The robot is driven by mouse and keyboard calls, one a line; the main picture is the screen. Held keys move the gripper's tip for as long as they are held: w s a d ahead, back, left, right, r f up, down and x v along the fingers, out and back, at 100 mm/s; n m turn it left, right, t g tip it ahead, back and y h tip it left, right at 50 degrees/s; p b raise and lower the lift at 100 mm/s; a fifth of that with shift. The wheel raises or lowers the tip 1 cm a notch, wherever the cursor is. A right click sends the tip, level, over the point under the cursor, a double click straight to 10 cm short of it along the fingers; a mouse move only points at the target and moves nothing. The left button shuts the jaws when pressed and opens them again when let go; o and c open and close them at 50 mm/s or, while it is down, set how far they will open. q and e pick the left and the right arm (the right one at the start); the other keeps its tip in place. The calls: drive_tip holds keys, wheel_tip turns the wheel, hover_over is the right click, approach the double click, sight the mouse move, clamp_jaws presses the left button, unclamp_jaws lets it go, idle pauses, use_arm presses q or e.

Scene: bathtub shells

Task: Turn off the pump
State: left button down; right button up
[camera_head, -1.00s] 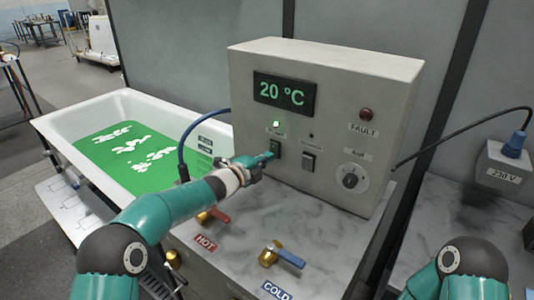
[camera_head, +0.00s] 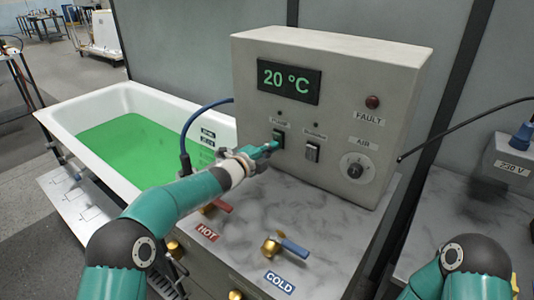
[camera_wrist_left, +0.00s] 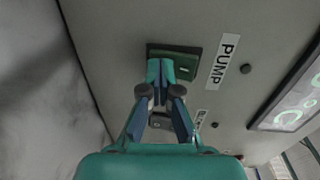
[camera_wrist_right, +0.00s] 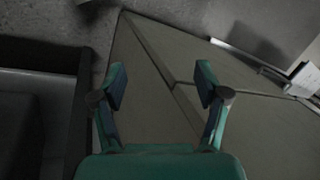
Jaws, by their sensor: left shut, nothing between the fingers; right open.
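The pump switch (camera_head: 278,139) is a dark green rocker on the front of the grey control box (camera_head: 330,110). In the left wrist view the switch (camera_wrist_left: 184,62) sits beside a PUMP label (camera_wrist_left: 223,62). The small lamp (camera_head: 279,114) above it is dark. My left gripper (camera_head: 273,147) is shut and empty, its tips at the switch and covering part of it; in the left wrist view the fingertips (camera_wrist_left: 160,72) overlap its edge. My right gripper (camera_wrist_right: 159,80) is open and empty, away from the box; its fingers are outside the head view.
A second rocker switch (camera_head: 312,152), a dial (camera_head: 355,168) and a FAULT lamp (camera_head: 373,102) are on the box. The display (camera_head: 289,81) reads 20 °C. HOT (camera_head: 217,206) and COLD (camera_head: 285,246) valves stand on the marble top. A bathtub (camera_head: 75,112) holds green liquid.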

use_arm(q)
drive_tip(key=s+a+b, duration=0.1)
drive_tip(key=b, duration=0.1)
drive_tip(key=s+a+f+b, duration=0.1)
drive_tip(key=s+b, duration=0.1)
drive_tip(key=shift+s+a+f, duration=0.2)
drive_tip(key=shift+s+a, duration=0.1)
drive_tip(key=shift+a, duration=0.05)
drive_tip(key=b+v, duration=0.1)
drive_tip(key=v, duration=0.1)
drive_tip(key=f+b+v, duration=0.1)
drive_tip(key=v, duration=0.2)
drive_tip(key=b+v, duration=0.1)
drive_tip(key=v, duration=0.2)
drive_tip(key=shift+s+a+f, duration=0.15)
drive_tip(key=shift+s+f, duration=0.05)
drive_tip(key=shift+s+a, duration=0.25)
drive_tip(key=shift+s, duration=0.1)
